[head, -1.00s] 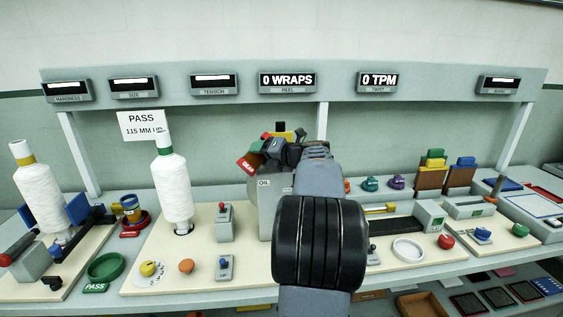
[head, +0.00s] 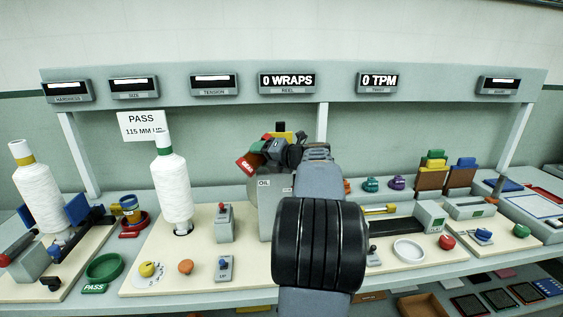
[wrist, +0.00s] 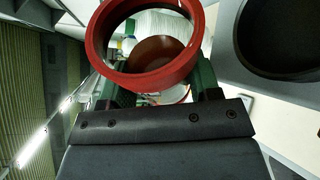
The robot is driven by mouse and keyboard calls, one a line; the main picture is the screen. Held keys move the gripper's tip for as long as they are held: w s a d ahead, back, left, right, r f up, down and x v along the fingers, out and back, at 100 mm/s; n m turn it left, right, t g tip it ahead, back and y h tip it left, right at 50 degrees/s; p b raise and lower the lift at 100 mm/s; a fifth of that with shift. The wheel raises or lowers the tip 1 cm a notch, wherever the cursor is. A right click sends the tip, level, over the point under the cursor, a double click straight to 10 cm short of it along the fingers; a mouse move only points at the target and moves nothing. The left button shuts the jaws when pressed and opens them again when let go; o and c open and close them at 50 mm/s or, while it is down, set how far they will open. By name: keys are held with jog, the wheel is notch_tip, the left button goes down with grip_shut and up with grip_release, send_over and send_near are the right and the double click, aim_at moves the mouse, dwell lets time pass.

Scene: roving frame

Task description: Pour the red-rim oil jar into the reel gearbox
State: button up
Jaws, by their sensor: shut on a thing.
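The red-rim oil jar (head: 247,164) is held tilted at the upper left of the gearbox in the head view. A red part with a label shows there. In the wrist view its thick red rim (wrist: 150,82) fills the upper middle. My gripper (wrist: 157,94) is shut on the jar, with green fingers either side of it. The reel gearbox (head: 266,212) is a grey box marked OIL, partly hidden behind my arm. In the wrist view a large dark round opening (wrist: 285,40) in a grey body lies right of the rim, apart from it. I cannot see any oil flowing.
A white thread spool (head: 173,190) stands left of the gearbox. A grey box with a red-topped lever (head: 224,225) stands close between them. A blue-and-yellow jar (head: 131,208) sits farther left. A green ring dish (head: 104,267) and a white ring dish (head: 408,250) lie near the front.

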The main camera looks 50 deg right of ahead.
jog(key=shift+f+m+b, duration=0.15)
jog(key=shift+m+b, duration=0.15)
jog(key=shift+b, duration=0.1)
dwell(0.5)
jog(key=shift+f+m+t+y+p, duration=0.35)
jog(key=shift+m+p, duration=0.35)
jog(key=shift+p, duration=0.45)
dwell(1.4)
